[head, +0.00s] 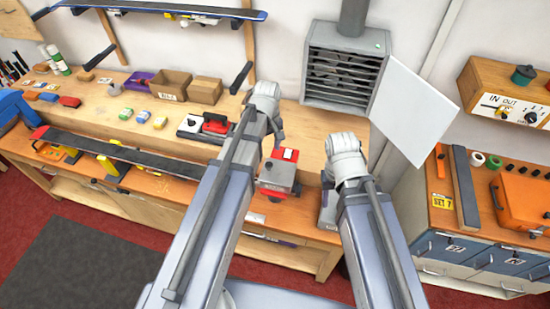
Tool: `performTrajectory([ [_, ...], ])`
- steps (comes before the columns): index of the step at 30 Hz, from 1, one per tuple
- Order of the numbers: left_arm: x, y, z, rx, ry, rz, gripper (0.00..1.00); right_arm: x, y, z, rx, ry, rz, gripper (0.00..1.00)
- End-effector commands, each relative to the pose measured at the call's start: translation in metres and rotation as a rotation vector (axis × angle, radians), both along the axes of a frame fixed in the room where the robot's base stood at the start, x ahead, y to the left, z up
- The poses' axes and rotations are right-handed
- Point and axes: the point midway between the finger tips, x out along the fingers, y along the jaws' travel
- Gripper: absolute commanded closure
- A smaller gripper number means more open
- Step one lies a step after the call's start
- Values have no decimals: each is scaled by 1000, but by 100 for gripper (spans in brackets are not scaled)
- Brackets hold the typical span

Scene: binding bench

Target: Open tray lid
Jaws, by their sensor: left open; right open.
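No tray with a lid can be clearly made out; a small red and grey box (278,176) on the bench front, between my arms, might be it, but I cannot tell. My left gripper (278,135) hangs above and behind that box, apparently holding nothing. My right gripper (327,178) is at the bench edge, to the right of the box, mostly hidden by its own wrist. My forearms cover part of the bench front.
A ski (115,152) lies along the bench at left. A red and black tool (214,124) and cardboard boxes (170,85) stand behind. A white panel (413,112) juts out beside the grey louvred unit (343,78). An orange case (524,200) sits on the right cabinet.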

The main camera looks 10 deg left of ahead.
Motion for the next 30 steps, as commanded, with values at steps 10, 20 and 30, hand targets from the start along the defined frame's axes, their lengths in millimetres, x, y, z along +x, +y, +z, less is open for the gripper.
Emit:
performTrajectory([
  [10,0,0,-27,0,0,-2,36,0,0,-27,-1,0,14,50],
  [20,0,0,-69,0,0,-3,36,1,0,-69,-1,-1,26,50],
  [30,0,0,-78,0,0,-3,36,1,0,-78,-1,-1,24,50],
])
